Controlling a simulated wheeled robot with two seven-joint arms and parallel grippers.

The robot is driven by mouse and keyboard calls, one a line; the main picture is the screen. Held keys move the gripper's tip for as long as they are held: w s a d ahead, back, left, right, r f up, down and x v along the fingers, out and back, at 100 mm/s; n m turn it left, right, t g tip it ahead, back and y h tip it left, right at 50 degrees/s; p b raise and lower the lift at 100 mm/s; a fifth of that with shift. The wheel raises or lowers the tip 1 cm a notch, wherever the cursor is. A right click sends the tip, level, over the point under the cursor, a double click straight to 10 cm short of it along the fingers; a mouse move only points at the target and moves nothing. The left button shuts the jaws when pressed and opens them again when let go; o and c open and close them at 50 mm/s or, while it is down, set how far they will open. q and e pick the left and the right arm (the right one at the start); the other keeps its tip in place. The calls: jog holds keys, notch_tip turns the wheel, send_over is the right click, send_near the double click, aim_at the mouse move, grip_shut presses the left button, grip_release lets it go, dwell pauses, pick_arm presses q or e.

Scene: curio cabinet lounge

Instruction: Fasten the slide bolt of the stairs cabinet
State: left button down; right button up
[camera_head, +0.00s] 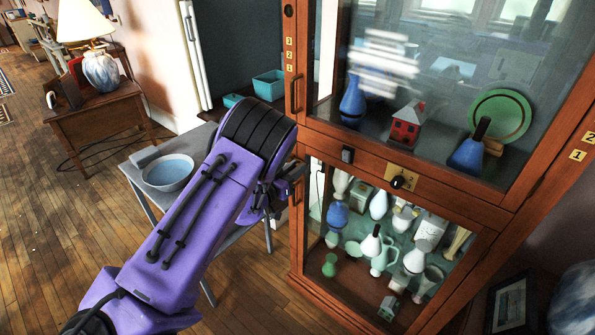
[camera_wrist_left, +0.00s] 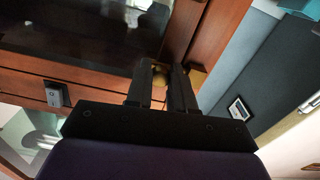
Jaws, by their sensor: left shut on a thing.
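The wooden cabinet (camera_head: 345,132) has glass doors above and below a middle rail. My left gripper (camera_head: 287,186) is at the cabinet's left edge, near that rail. In the left wrist view its two dark fingers (camera_wrist_left: 161,88) are closed around a small brass piece (camera_wrist_left: 160,73), which looks like the knob of the slide bolt. More brass (camera_wrist_left: 197,78) shows just right of the fingers, on the frame. The fingers hide most of the bolt, and my wrist covers it in the head view. I cannot tell how far the bolt is slid. My right gripper is not in view.
A grey switch-like piece (camera_head: 347,154) and a brass plate with a black knob (camera_head: 398,181) sit on the rail. A vertical handle (camera_head: 295,95) is on the upper door. A grey side table with a bowl (camera_head: 167,172) stands left, behind my arm.

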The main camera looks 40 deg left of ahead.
pick_arm(q)
jog(key=c, duration=1)
grip_release()
jog(key=shift+a+r, duration=0.1)
jog(key=shift+a, duration=0.15)
jog(key=shift+o, duration=0.2)
jog(key=shift+d, duration=0.1)
jog(key=s+d+b, duration=0.1)
jog(key=s+b, duration=0.1)
jog(key=s, duration=0.9)
jog(key=s+d+f+n+g+y, duration=0.1)
jog(key=s+f+g, duration=0.2)
jog(key=f, duration=0.6)
jog(key=s+d+f+n+g+y+b, duration=0.1)
jog(key=s+f+g, duration=0.3)
jog(key=s+f, duration=0.4)
jog(key=s+d+f+n+g+y+b, duration=0.1)
jog(key=s+d+f+n+g+y, duration=0.1)
jog(key=s+f, duration=0.4)
notch_tip(320, 180, down, 4)
jog(key=shift+s+d+r+n+g+y, duration=0.15)
jog(key=shift+s+d+n+g+y, duration=0.1)
jog(key=shift+d+n+g+y, duration=0.4)
jog(key=shift+a, duration=0.15)
